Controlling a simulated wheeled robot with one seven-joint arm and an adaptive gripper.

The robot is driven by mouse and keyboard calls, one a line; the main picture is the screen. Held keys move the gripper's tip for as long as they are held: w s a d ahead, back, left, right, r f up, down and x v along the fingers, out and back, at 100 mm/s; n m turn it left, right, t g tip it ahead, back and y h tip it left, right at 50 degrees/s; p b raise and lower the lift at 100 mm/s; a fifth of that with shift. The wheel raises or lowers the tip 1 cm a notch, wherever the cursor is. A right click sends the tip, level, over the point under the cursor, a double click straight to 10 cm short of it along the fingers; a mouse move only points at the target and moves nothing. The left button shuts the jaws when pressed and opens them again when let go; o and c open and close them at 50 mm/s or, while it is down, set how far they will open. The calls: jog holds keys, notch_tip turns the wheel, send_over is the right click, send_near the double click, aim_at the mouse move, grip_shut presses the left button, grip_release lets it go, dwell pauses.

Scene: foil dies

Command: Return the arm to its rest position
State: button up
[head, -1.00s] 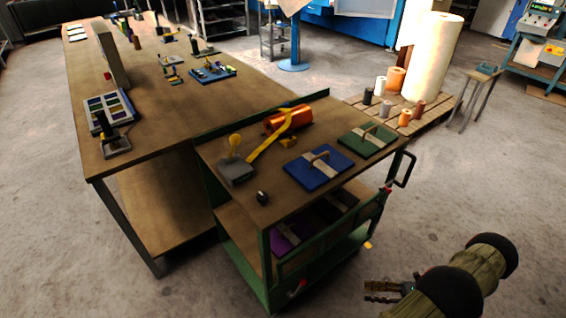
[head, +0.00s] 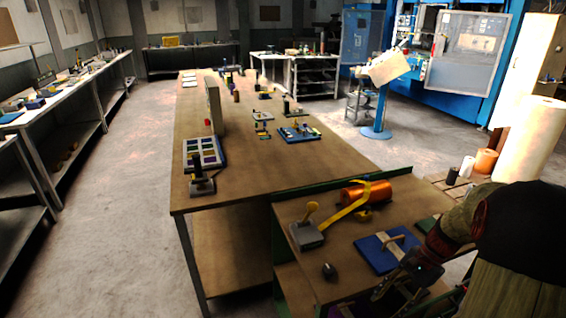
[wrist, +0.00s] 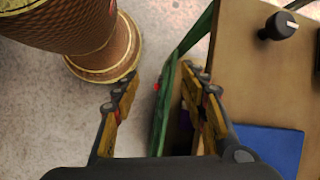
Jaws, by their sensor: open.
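My gripper (head: 402,288) is at the lower right of the head view, at the end of my bent arm, by the near right part of the green-framed cart (head: 345,272). In the wrist view my gripper (wrist: 158,86) is open, its two fingers wide apart with nothing held between them. The cart's green edge and grey floor show below the gap. The cart's wooden top (wrist: 235,70) lies to the right of the fingers. My arm covers part of the cart's right side in the head view.
On the cart are a blue plate with a handle (head: 375,256), an orange foil roll (head: 362,193), a grey block with a yellow knob (head: 307,236) and a small black knob (head: 329,271). A long workbench (head: 270,175) stands behind. Floor (head: 110,210) at left is clear.

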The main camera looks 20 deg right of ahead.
jog(key=s+a+r+n+t+h+p, duration=0.1)
jog(key=s+a+r+n+t+h, duration=0.1)
jog(key=s+a+r+n, duration=0.2)
jog(key=s+a+r+n+t+h+p, duration=0.1)
jog(key=s+a+r+n+t+h, duration=0.2)
jog(key=a+r+n, duration=0.8)
jog(key=s+a+r, duration=0.1)
jog(key=a+r, duration=0.4)
jog(key=a, duration=0.3)
jog(key=shift+s+a+r+t+h+p, duration=0.15)
jog(key=shift+a+r+t+h+p, duration=0.15)
jog(key=shift+a, duration=0.05)
